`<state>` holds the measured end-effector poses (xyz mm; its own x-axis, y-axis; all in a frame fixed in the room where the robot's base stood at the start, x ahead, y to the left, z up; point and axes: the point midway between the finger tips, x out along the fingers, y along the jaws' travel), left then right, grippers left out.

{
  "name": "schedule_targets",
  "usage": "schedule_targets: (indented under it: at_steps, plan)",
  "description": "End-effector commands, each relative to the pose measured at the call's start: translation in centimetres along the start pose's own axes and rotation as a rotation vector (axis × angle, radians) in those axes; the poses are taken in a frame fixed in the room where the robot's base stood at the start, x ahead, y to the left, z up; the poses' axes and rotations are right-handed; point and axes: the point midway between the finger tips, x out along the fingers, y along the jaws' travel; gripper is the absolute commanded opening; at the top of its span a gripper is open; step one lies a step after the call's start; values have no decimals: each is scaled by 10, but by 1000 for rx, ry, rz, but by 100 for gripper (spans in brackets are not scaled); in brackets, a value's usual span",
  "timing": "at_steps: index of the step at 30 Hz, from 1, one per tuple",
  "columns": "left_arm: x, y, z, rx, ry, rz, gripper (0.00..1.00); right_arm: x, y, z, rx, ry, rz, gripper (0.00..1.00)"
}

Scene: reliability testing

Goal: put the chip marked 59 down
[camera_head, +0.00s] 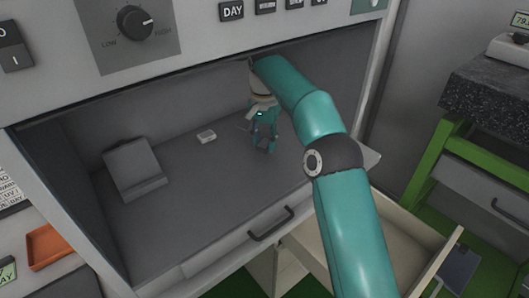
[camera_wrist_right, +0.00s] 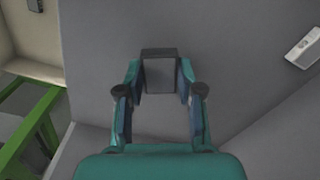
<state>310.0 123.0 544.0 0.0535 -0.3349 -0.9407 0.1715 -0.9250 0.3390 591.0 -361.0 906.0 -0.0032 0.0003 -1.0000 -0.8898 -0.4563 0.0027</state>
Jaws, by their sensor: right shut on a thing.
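My right gripper (camera_head: 264,143) is inside the grey test chamber, above its floor (camera_head: 215,185), with its fingers pointing down. In the right wrist view, its fingertips (camera_wrist_right: 160,82) close on the sides of a small dark grey block (camera_wrist_right: 159,70), which I take to be the chip. No number can be read on it. I cannot tell whether the block touches the floor. A small white piece (camera_head: 206,136) lies on the chamber floor left of the gripper; it also shows in the right wrist view (camera_wrist_right: 303,47). My left gripper is not in view.
A grey sloped stand (camera_head: 133,165) is at the chamber's left. A panel with a knob (camera_head: 135,22) overhangs the opening. An open drawer (camera_head: 405,230) is below right. An orange tray (camera_head: 50,245) lies outside left. The chamber floor's front middle is clear.

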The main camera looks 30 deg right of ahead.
Motion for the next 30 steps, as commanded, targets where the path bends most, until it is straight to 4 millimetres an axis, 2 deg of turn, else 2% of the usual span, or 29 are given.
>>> schedule_targets:
  at_steps: [5, 11, 23, 24, 28, 30]
  plan:
    - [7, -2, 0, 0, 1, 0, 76, 12, 0, 0, 0, -1, 0, 13]
    - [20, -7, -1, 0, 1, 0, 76, 40, 0, 0, 1, 0, 0, 13]
    - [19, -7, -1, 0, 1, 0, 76, 44, -3, -1, 1, 0, -1, 13]
    - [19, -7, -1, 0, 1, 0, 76, 44, -3, -1, 1, 0, -2, 40]
    - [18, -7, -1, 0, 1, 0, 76, 44, -3, -1, 1, 0, -1, 61]
    - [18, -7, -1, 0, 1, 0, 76, 44, -3, -1, 1, 0, -1, 62]
